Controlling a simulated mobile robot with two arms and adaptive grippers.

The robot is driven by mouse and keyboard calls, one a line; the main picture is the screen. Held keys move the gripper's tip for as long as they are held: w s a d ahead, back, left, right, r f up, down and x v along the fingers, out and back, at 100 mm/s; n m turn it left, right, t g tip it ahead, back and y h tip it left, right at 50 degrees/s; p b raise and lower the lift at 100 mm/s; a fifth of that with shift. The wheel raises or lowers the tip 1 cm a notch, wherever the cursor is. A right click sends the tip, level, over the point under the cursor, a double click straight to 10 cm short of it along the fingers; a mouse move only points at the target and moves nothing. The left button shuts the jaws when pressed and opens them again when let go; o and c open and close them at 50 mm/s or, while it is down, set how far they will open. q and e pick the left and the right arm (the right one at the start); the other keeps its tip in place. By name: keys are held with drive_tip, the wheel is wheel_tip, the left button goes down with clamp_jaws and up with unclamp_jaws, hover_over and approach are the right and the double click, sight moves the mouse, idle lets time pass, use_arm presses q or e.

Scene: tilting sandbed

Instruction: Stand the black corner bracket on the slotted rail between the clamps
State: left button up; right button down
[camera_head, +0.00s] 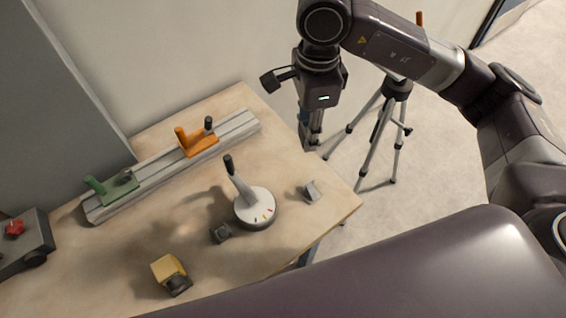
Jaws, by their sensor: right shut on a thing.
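The slotted rail (160,172) is a long silver bar lying diagonally on the wooden table at the left. A green clamp (112,184) sits at its near left end and an orange clamp (197,142) sits toward its far end. The stretch of rail between them is bare. My right gripper (312,143) points down beyond the table's right edge, away from the rail. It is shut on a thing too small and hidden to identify. A small dark piece (220,233) lies on the table; I cannot tell whether it is the black corner bracket. My left gripper is not in view.
A white round base with an upright dark-tipped lever (256,208) stands mid-table. A small grey angled piece (312,193) lies near the right corner. A yellow and black object (170,274) is in front. A grey box with a red knob (22,240) is at left. A tripod (384,130) stands behind.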

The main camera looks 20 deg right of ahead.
drive_tip(key=m, duration=0.1)
drive_tip(key=w+m, duration=0.1)
drive_tip(key=m, duration=0.3)
drive_tip(key=shift+w+a+r, duration=0.15)
drive_tip(key=shift+w, duration=0.15)
drive_tip(key=m, duration=2.6)
hover_over(285, 164)
wheel_tip(285, 164, down, 18)
drive_tip(key=p, duration=0.4)
drive_tip(key=shift+f, duration=0.2)
drive_tip(key=shift+w+f, duration=0.1)
drive_tip(key=shift+f, duration=0.25)
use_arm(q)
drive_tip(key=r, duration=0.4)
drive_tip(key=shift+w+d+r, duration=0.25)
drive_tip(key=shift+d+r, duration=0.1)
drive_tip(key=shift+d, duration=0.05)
